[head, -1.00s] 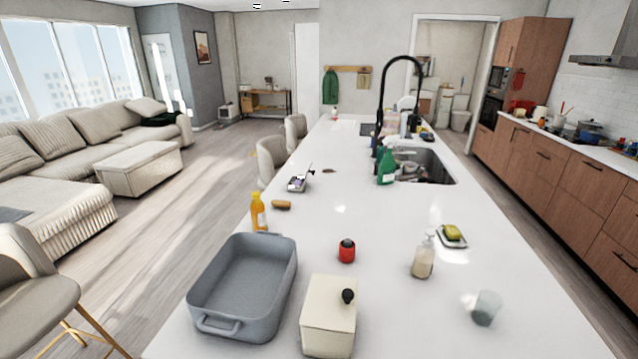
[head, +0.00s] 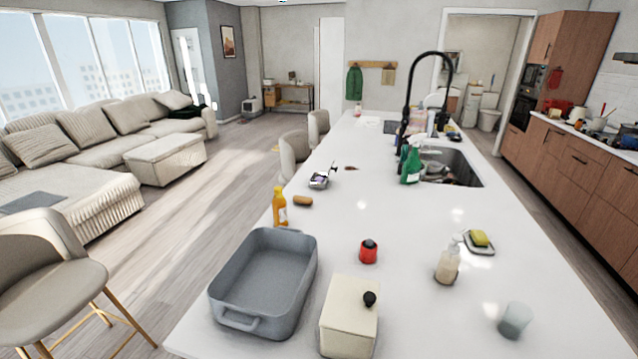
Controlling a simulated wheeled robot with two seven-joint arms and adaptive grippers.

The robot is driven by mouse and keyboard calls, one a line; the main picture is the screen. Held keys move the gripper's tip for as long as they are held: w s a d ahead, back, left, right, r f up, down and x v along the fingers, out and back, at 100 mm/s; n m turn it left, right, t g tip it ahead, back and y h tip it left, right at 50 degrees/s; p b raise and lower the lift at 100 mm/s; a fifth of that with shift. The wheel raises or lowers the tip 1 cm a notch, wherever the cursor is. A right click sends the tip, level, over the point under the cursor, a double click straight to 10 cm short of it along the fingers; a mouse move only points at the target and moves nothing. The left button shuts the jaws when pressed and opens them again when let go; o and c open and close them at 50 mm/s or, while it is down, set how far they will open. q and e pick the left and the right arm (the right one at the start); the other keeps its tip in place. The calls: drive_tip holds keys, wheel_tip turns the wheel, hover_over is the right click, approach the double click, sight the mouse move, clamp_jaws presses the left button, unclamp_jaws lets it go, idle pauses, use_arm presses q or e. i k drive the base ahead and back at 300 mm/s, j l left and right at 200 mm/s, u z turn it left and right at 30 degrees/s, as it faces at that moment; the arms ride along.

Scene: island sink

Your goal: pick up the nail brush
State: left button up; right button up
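A small brown oblong object (head: 302,201), which may be the nail brush, lies on the white island counter just right of an orange bottle (head: 280,206). It is too small to make out bristles. A smaller dark brown piece (head: 351,168) lies farther back on the counter, and I cannot tell what it is. Neither of my grippers is in view.
On the near counter (head: 412,318) stand a grey roasting pan (head: 231,298), a cream box (head: 349,322), a red timer-like object (head: 368,252), a soap dispenser (head: 447,264), a sponge on a dish (head: 480,239) and a glass (head: 515,320). A green bottle (head: 411,166) stands by the sink (head: 470,166).

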sight(304, 201)
drive_tip(key=k+j+z, duration=0.2)
drive_tip(key=j, duration=0.15)
drive_tip(key=j+z, duration=0.15)
drive_tip(key=j, duration=0.2)
drive_tip(key=k+j+z, duration=0.1)
drive_tip(key=j, duration=0.2)
drive_tip(key=k+j+z, duration=0.15)
drive_tip(key=j, duration=0.2)
drive_tip(key=j+z, duration=0.4)
drive_tip(key=j, duration=0.75)
drive_tip(key=i+j+z, duration=0.15)
drive_tip(key=j, duration=0.25)
drive_tip(key=i+j+z, duration=0.2)
drive_tip(key=j, duration=0.2)
drive_tip(key=j+z, duration=0.15)
drive_tip(key=j, duration=0.25)
drive_tip(key=i+j+z, duration=0.15)
drive_tip(key=j, duration=0.2)
drive_tip(key=i+j+z, duration=0.1)
drive_tip(key=j, duration=0.3)
drive_tip(key=i+j+z, duration=0.15)
drive_tip(key=j, duration=0.2)
drive_tip(key=i+j+z, duration=0.2)
drive_tip(key=j, duration=0.25)
drive_tip(key=i+j+z, duration=0.15)
drive_tip(key=j, duration=0.35)
drive_tip(key=i+j+z, duration=0.2)
drive_tip(key=j, duration=0.3)
drive_tip(key=j+z, duration=0.2)
drive_tip(key=j, duration=0.3)
